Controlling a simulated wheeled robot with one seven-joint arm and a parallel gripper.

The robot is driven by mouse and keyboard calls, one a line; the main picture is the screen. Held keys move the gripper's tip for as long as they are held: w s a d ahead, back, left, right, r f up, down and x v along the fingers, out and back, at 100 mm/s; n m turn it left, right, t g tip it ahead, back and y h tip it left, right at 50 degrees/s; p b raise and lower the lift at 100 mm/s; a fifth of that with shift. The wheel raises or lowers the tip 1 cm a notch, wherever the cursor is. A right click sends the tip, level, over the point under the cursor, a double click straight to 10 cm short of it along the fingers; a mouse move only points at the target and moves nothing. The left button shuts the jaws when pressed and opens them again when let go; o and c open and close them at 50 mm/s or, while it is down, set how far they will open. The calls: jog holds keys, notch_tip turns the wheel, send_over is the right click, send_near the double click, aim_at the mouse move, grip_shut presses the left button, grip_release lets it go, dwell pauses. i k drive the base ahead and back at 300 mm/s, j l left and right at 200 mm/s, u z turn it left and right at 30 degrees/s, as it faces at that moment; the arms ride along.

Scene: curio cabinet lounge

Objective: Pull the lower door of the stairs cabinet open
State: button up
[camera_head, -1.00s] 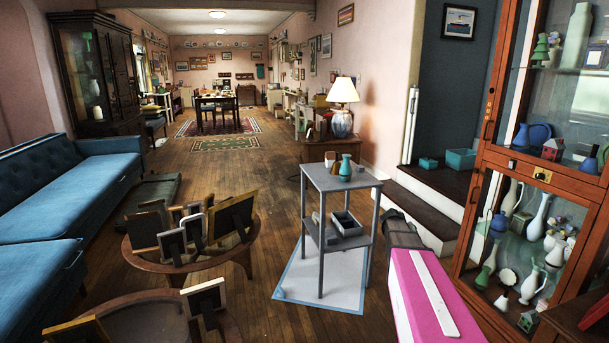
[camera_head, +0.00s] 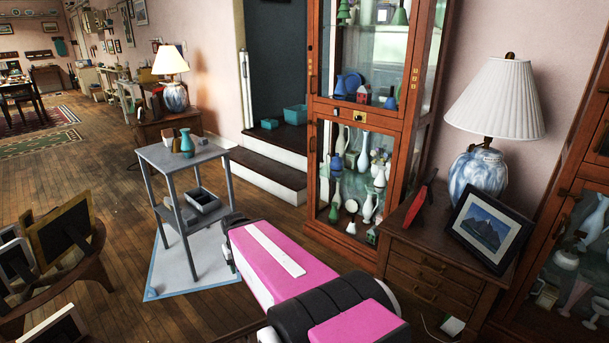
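The stairs cabinet (camera_head: 311,190) is a tall reddish-brown wooden cabinet with glass doors, right of the steps. Its lower door (camera_head: 355,178) looks shut, with vases and small ornaments behind the glass. A brass lock plate (camera_head: 361,116) sits on the rail above this door. A small dark handle shows on the door's left edge. My pink and black arm reaches across the bottom of the view, in front of and below the cabinet.
A grey two-tier stand (camera_head: 182,157) holds a teal vase left of my arm. A wooden chest (camera_head: 447,262) with a lamp (camera_head: 490,130) and picture frame (camera_head: 487,228) stands right of the cabinet. Steps (camera_head: 264,172) lie left of it. Some floor before the door is clear.

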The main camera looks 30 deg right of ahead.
aim_at(390, 132)
jog(key=z, duration=1.35)
